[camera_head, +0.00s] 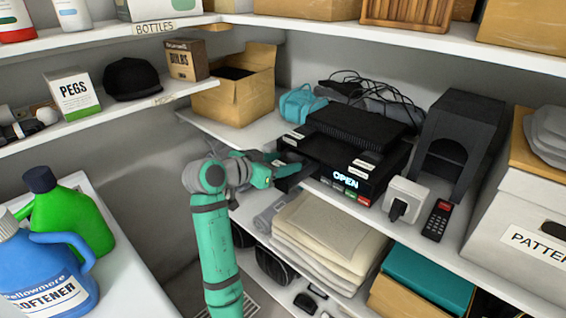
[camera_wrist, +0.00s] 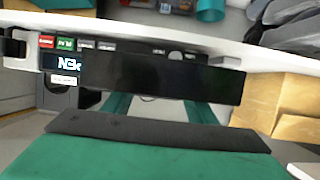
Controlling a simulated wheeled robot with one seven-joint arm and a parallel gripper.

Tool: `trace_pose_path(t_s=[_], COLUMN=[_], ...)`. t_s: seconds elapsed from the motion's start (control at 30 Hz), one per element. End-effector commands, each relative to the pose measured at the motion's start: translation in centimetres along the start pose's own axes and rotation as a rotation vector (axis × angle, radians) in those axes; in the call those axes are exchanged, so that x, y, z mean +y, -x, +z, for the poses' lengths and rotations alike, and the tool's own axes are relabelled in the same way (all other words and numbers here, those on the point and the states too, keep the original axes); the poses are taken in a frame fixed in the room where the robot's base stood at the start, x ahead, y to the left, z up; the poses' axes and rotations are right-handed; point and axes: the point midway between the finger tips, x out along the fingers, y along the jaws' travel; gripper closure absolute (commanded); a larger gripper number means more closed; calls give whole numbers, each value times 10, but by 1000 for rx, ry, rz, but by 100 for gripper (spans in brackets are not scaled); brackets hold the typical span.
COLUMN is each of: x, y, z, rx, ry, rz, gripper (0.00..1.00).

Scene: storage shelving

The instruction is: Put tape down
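My teal gripper (camera_head: 262,177) is at the left front of the black player (camera_head: 345,165), whose display reads OPEN. In the wrist view, my two teal fingers (camera_wrist: 160,108) reach up to a long black slab, which appears to be the tape (camera_wrist: 165,76). The tape hides the fingertips, and my gripper appears shut on it. The tape covers part of the player's lit front panel (camera_wrist: 62,62) in the upside-down wrist view. In the head view, a dark shape beside my gripper may be the tape, but its outline merges with the player.
The player stands on a white shelf, with a white plug box (camera_head: 405,200), a remote (camera_head: 436,219) and a black housing (camera_head: 465,140) to its right. Folded cloths (camera_head: 328,235) lie on the shelf below. A cardboard box (camera_head: 235,95) stands at the back left.

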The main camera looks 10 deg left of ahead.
Motion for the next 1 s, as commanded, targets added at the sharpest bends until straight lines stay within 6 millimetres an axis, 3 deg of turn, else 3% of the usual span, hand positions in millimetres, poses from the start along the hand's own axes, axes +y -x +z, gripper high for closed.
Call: trace_pose_path(t_s=[0.27,0.7,1.0], x=[0,0,0], y=[8,89,119], z=[-4,-4,-3], rx=[2,2,0], ry=[-2,-2,-1], rz=[0,-2,1], gripper=[35,35,35])
